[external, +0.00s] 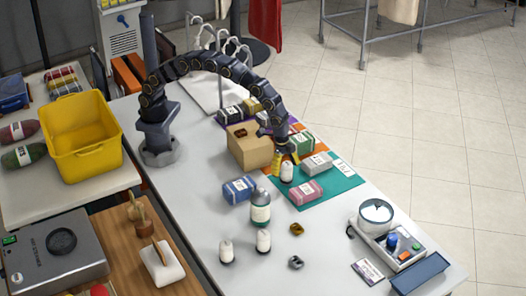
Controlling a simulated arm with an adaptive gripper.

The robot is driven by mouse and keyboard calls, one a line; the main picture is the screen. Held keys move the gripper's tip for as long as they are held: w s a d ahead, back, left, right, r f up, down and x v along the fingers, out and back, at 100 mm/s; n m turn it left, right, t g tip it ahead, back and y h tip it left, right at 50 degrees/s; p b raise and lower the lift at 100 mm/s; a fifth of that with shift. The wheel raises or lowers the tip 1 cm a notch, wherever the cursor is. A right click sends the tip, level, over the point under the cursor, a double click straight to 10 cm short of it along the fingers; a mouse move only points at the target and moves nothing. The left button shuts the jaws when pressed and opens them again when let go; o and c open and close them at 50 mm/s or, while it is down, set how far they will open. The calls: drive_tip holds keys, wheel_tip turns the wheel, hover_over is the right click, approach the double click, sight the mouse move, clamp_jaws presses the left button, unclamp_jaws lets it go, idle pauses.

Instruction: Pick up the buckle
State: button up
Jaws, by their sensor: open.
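A small brass-coloured, buckle-like piece (296,229) lies on the white table, right of a green-labelled bottle. A small grey metal piece (295,262) lies in front of it. Another small dark-gold piece (240,132) sits on top of a tan cardboard box (250,151). They are too small for me to tell surely which is the buckle. My gripper (281,163) is open and points down over the coloured mats, right of the box and apart from all three pieces. A small white bottle (287,173) stands at its fingers; I cannot tell whether they touch.
The bottle with a green label (260,207) and two white bottles (264,241) stand left of the loose pieces. Wrapped bundles (306,192) lie on and beside the teal mat (341,181).

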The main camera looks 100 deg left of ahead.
drive_tip(key=m, duration=0.2)
approach(296, 226)
drive_tip(key=shift+a+f+t+h, duration=0.25)
drive_tip(key=shift+f+t+h, duration=0.15)
drive_tip(key=shift+f, duration=0.55)
drive_tip(key=shift+x, duration=3.95)
drive_tip(key=shift+d, duration=0.15)
drive_tip(key=shift+c, duration=0.4)
clamp_jaws()
